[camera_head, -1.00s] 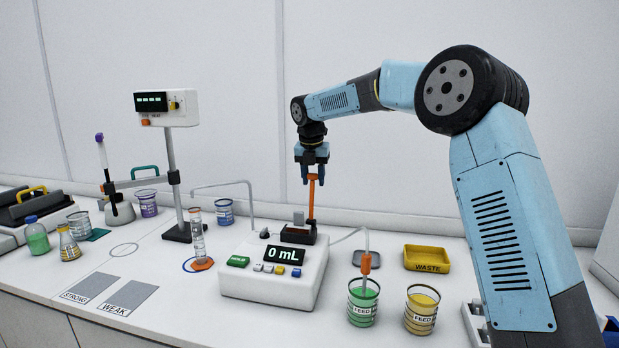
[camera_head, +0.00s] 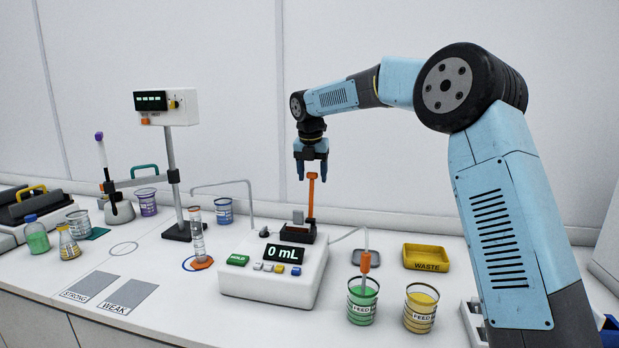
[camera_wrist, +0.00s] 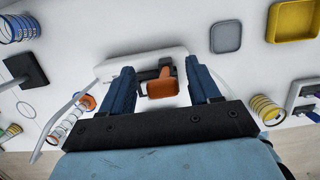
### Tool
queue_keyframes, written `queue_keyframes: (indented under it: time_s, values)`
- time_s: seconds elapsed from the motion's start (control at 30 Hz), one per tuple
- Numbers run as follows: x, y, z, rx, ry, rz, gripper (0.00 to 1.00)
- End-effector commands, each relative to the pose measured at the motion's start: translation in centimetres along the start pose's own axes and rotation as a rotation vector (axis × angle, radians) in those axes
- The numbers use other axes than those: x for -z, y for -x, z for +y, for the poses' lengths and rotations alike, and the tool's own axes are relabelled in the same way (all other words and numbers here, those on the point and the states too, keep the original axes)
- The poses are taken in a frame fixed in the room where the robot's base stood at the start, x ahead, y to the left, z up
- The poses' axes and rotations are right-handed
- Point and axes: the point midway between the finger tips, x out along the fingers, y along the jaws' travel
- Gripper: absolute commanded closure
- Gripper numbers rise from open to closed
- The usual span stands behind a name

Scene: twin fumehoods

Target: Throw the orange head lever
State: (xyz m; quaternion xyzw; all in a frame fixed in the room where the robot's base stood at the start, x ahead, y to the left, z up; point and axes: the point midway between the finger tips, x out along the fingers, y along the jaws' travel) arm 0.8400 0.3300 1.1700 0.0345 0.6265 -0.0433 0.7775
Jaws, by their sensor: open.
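The orange head lever (camera_head: 311,198) stands nearly upright on a black base (camera_head: 298,234) at the back of the white pump box (camera_head: 270,275), whose display reads 0 mL. My gripper (camera_head: 311,177) points down directly above the lever, with its fingertips about level with the lever's top. In the wrist view the orange lever head (camera_wrist: 163,88) shows between the two blue fingers of my gripper (camera_wrist: 165,80), apart from both. My gripper is open and holds nothing. The fingers partly hide the pump box in the wrist view.
A green feed beaker (camera_head: 362,302) with an orange-tipped tube and a yellow feed beaker (camera_head: 421,308) stand right of the box. A yellow waste tray (camera_head: 426,257) and a grey tray (camera_head: 366,258) lie behind. A cylinder (camera_head: 198,236) and stand (camera_head: 171,175) are left.

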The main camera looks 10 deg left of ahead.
Motion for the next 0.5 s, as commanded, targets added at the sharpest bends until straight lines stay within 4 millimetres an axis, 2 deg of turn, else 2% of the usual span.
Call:
queue_keyframes:
  time_s: [0.5]
  values:
    - [-0.2, 9.6, 0.0, -0.002, 0.000, -0.002, 0.38]
